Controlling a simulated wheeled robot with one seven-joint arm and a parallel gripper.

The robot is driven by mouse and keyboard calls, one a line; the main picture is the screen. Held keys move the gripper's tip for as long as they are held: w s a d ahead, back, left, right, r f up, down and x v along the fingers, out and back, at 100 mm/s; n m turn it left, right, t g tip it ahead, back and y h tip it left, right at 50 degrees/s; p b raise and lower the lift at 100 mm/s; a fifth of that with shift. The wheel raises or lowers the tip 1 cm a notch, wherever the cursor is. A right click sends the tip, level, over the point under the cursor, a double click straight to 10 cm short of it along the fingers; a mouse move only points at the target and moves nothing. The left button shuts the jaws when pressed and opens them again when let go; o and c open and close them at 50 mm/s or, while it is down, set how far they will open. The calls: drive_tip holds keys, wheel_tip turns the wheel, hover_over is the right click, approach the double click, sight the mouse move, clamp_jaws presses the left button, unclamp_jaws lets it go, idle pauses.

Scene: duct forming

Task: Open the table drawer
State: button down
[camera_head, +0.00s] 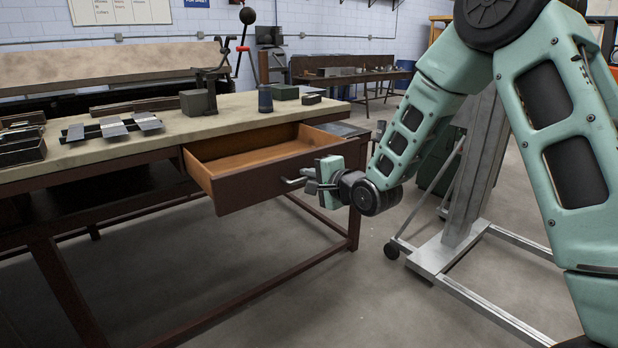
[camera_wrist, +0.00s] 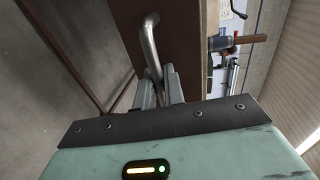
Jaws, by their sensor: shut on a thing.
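The table drawer (camera_head: 262,188) has a dark brown front and stands pulled well out from the table (camera_head: 110,155). Its light wooden inside shows and looks empty. My gripper (camera_head: 310,182) is at the drawer front, shut on the metal bar handle (camera_head: 290,181). In the wrist view the bent handle (camera_wrist: 150,45) passes between the two fingers of my gripper (camera_wrist: 160,85). The drawer front (camera_wrist: 185,40) is just beyond the fingers there. The part of the handle between the fingers is partly hidden.
A grey wheeled stand (camera_head: 470,180) is to the right of the drawer. The floor before the drawer is clear.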

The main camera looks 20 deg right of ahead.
drive_tip(key=c, duration=1.8)
unclamp_jaws()
drive_tip(key=shift+c, duration=0.2)
drive_tip(key=b+v, duration=1.1)
drive_tip(key=v, duration=0.6)
drive_tip(key=shift+s+b, duration=0.2)
drive_tip(key=shift+b, duration=0.2)
drive_tip(key=shift+f, duration=0.1)
